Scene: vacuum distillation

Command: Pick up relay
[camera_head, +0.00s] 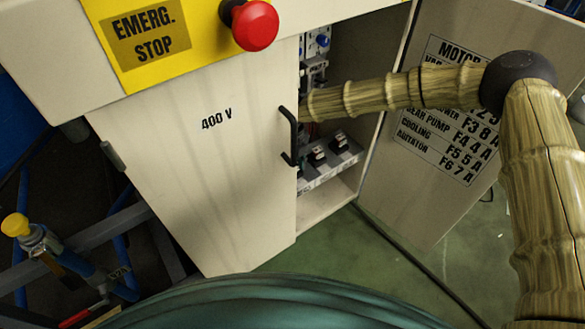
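I cannot tell which part is the relay. Inside the half-open cabinet (335,195), several small black parts (316,156) stand on a grey strip (322,176) on the lower level. More devices (312,62), one with a blue part, are mounted higher up at the back left. My arm, in a ribbed tan cover, comes from the right and reaches into the opening above the strip. Its far end passes behind the edge of the left door. My gripper is hidden there, so its fingers and anything in them do not show.
The left door (200,170), marked 400 V, covers the cabinet's left part and has a black handle (290,137). The right door (410,205) stands open with a motor label (440,150). A red emergency stop button (255,26) juts out above. Pipes and a yellow-capped valve (16,226) are at left.

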